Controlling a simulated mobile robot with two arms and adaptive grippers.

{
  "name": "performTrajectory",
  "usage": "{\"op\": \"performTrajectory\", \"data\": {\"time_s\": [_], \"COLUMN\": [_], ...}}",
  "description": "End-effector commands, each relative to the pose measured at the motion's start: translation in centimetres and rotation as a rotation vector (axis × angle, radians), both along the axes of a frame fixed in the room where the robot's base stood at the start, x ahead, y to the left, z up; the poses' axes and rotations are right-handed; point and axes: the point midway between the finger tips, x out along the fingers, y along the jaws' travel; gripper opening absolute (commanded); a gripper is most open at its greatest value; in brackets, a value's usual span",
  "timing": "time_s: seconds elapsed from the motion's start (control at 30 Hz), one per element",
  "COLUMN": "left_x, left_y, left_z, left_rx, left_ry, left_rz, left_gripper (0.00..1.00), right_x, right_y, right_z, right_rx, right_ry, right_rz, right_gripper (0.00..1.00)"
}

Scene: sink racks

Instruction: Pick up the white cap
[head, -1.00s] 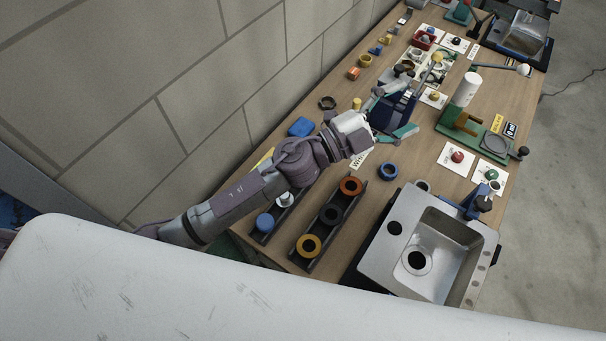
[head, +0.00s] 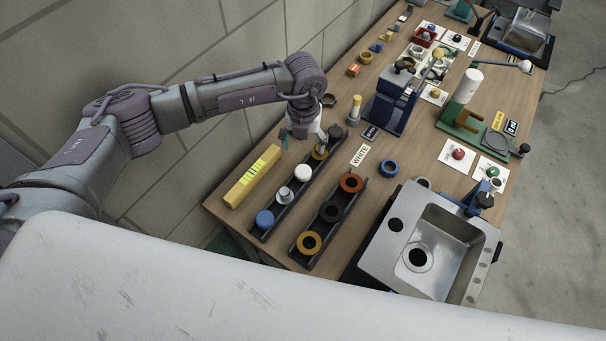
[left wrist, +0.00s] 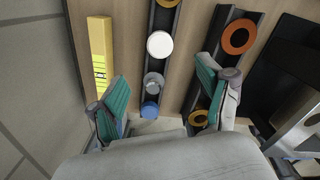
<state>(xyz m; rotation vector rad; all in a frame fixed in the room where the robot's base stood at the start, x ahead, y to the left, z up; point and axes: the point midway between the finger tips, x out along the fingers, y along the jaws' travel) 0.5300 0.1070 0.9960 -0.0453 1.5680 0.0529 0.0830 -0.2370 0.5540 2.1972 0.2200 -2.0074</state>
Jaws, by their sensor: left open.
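The white cap (head: 303,173) sits in the left dark rack (head: 290,210), between a silver-grey cap (head: 284,195) and a yellow-orange cap (head: 320,152). In the left wrist view, the white cap (left wrist: 160,44) shows as a round white disc beyond the open fingers, between their lines and apart from both. My left gripper (head: 310,142) points down over the far end of that rack, close to the yellow-orange cap. It is open with nothing between its fingers. My right gripper is in neither view.
A blue cap (head: 265,219) is at the rack's near end. A parallel rack (head: 320,228) holds red-orange, black and yellow rings. The steel sink (head: 452,245) is on the right, the blue press (head: 391,103) farther back.

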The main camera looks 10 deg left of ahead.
Motion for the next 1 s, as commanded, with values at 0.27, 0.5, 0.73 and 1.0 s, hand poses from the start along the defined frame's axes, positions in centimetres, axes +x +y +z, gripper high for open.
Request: {"op": "performTrajectory", "data": {"time_s": [0.27, 0.5, 0.73, 1.0], "left_x": [-0.1, -0.1, -0.1, 0.0], "left_y": [-0.1, 0.0, 0.1, 0.1], "left_z": [-5.9, -7.5, -11.1, -11.3], "left_rx": [-0.003, -0.004, -0.003, -0.005], "left_ry": [0.003, 0.002, 0.002, 0.001], "left_rz": [-0.002, -0.002, -0.002, -0.002], "left_gripper": [0.78, 0.78, 0.78, 0.78], "right_x": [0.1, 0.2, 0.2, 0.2], "right_y": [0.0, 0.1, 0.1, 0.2], "right_z": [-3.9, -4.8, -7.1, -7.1], "right_rx": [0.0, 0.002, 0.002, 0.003], "right_ry": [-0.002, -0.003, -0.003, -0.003], "right_rz": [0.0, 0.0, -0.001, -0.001], "right_gripper": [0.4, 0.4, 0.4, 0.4]}}
